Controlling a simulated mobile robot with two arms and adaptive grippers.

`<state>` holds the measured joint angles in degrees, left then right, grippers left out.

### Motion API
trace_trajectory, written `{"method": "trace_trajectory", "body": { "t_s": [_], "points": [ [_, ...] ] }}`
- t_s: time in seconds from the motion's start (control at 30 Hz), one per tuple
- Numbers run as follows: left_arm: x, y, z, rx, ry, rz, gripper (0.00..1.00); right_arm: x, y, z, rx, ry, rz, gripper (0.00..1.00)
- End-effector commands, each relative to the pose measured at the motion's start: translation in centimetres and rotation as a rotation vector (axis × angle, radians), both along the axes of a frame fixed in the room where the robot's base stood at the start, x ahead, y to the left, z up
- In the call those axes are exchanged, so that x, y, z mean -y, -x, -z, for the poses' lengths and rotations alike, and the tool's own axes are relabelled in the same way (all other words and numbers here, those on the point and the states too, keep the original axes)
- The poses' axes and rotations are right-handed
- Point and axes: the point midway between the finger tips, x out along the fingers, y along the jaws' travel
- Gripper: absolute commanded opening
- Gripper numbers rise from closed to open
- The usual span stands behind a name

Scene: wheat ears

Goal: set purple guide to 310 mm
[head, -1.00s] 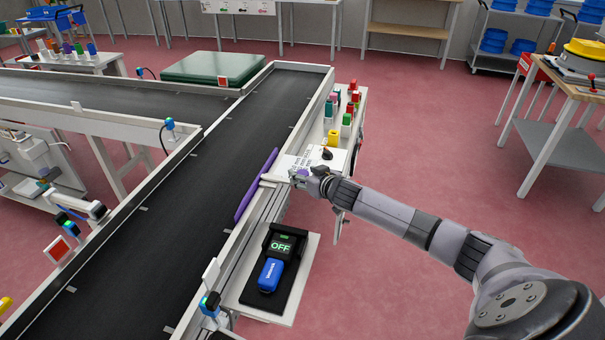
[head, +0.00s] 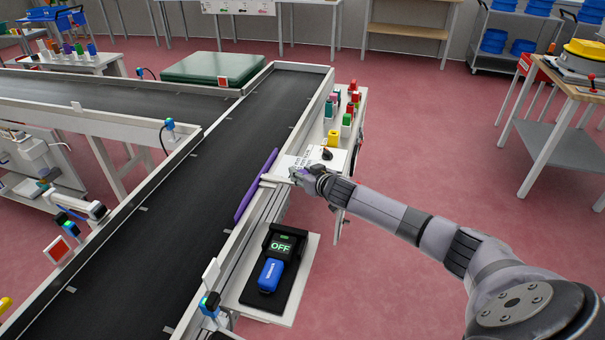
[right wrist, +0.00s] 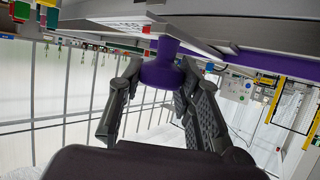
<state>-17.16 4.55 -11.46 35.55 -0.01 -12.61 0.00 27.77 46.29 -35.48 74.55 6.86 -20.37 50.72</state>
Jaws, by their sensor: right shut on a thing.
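The purple guide (head: 256,186) is a long purple bar standing along the right inner side of the black conveyor belt (head: 180,240). A pale rod runs from it over the conveyor's right rail. My right gripper (head: 305,174) is at the outer side of that rail. In the right wrist view, the gripper (right wrist: 158,92) is shut on a purple knob (right wrist: 161,70) below the rail, with a finger on each side. A scale strip (right wrist: 122,24) shows beside the knob, but its marks are too small to read. My left gripper is not in view.
A black device with a green OFF display (head: 283,245) and a blue part sits on a side shelf (head: 310,262) near the rail. A white side table (head: 358,118) holds several coloured items behind my gripper.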

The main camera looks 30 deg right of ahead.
Motion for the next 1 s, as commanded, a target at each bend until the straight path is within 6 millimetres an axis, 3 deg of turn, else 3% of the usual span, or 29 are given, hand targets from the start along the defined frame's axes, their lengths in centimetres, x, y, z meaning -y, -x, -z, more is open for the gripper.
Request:
{"method": "trace_trajectory", "body": {
  "t_s": [0.33,0.67,1.0],
  "points": [
    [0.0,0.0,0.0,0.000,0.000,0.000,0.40,0.0,0.0,0.0,0.000,0.000,0.001,0.00],
    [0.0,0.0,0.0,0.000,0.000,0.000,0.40,0.0,-0.1,0.0,0.000,0.000,0.000,0.00],
    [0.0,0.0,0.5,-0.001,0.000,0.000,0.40,-2.9,-3.4,-0.1,0.004,-0.003,-0.001,0.00]
  ]
}}
